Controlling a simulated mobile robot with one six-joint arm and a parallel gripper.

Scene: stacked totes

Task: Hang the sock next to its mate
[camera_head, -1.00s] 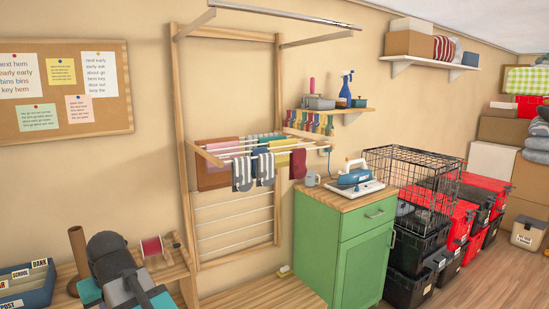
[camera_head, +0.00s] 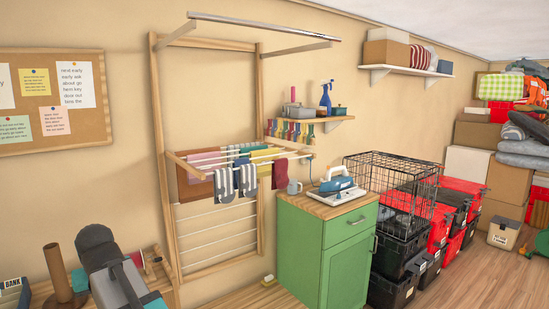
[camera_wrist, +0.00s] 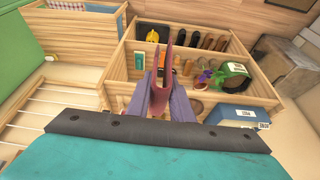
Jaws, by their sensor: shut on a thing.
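My gripper (camera_wrist: 165,98) is in the wrist view, its two grey-purple fingers shut on a thin dark red cloth, the sock (camera_wrist: 167,62), which sticks up between them in a V shape. In the head view my arm is at the lower left; the fingers and held sock do not show there. The wall drying rack (camera_head: 163,130) is folded out beyond the arm. A maroon sock (camera_head: 279,174) of similar colour hangs at the rack's right front. Two grey-and-white striped socks (camera_head: 224,184) hang left of it. Pink, teal and yellow cloths lie across the bars behind.
A green cabinet (camera_head: 345,262) with an iron (camera_head: 336,183) and a mug stands right of the rack. A wire crate (camera_head: 392,190) sits on black bins beyond. Below my gripper is a wooden divided box (camera_wrist: 200,85) of small items.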

